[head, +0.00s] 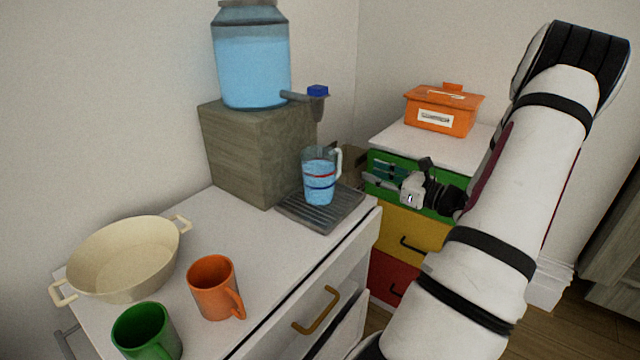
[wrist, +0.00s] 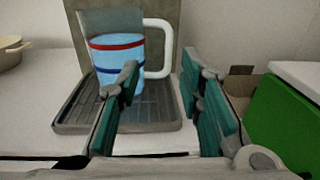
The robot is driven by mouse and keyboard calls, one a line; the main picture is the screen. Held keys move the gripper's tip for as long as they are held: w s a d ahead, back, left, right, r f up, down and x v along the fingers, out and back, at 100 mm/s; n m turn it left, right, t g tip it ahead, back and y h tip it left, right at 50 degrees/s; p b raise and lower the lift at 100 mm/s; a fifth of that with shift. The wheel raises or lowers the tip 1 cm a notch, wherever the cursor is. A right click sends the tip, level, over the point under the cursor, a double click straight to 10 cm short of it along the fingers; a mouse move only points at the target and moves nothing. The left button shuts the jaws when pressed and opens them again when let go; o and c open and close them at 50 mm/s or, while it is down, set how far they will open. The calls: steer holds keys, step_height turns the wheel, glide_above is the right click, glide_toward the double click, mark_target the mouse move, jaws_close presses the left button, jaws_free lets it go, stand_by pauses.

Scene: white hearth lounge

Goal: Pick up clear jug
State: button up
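The clear jug (head: 320,180) holds blue water and has a red and a blue band and a white handle on its right side. It stands upright on the grey drip tray (head: 291,211) below the dispenser's tap. In the wrist view the jug (wrist: 117,62) is ahead, left of centre, with its handle between the finger directions. My gripper (head: 379,180) is right of the jug and apart from it. In the wrist view my gripper (wrist: 160,90) has its two teal-padded fingers spread with nothing between them. The left finger covers part of the jug's lower front.
A water dispenser (head: 252,72) stands on a wooden block (head: 255,150) behind the jug, its blue tap (head: 317,92) above. A cream pot (head: 125,262), an orange mug (head: 213,287) and a green mug (head: 147,333) stand nearer. A coloured drawer unit (head: 411,225) carries an orange box (head: 443,112).

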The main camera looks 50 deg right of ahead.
mark_target(339, 175)
steer(key=shift+m+h, duration=0.3)
steer(key=w, duration=0.2)
steer(key=w+d, duration=0.1)
steer(key=w, duration=0.2)
steer(key=w+b, duration=0.1)
steer(key=w, duration=0.2)
steer(key=shift+d+f, duration=0.2)
steer(key=shift+f, duration=0.2)
steer(key=w, duration=0.3)
steer(key=w+b, duration=0.1)
steer(key=w, duration=0.1)
steer(key=shift+d+f, duration=0.1)
steer(key=shift+f, duration=0.2)
jaws_close()
steer(key=shift+r, duration=0.1)
